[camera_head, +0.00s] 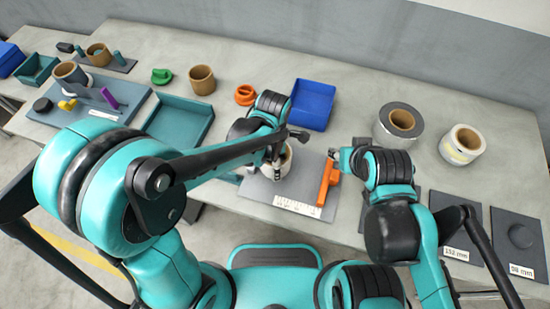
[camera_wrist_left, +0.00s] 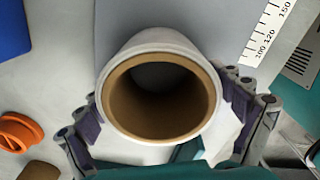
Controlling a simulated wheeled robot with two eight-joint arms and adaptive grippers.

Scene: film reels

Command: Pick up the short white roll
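The short white roll (camera_wrist_left: 112,62), a white roll with a brown cardboard core, fills the middle of the left wrist view. In the head view it is at the grey mat (camera_head: 250,188), largely hidden by my left arm; I cannot tell whether it is lifted. My left gripper (camera_wrist_left: 160,110) has a padded finger on each side of it, both pads seemingly against its wall. My right gripper (camera_head: 336,154) is apart from the roll, near an orange block (camera_head: 326,182); its fingers are too small to judge.
A blue bin (camera_head: 312,104) stands behind the mat. A dark wide roll (camera_head: 391,123) and a taller white roll (camera_head: 463,145) stand at right. Dark labelled pads (camera_head: 452,222) line the right front. A teal tray (camera_head: 180,121) and an orange ring (camera_head: 245,95) are left of centre.

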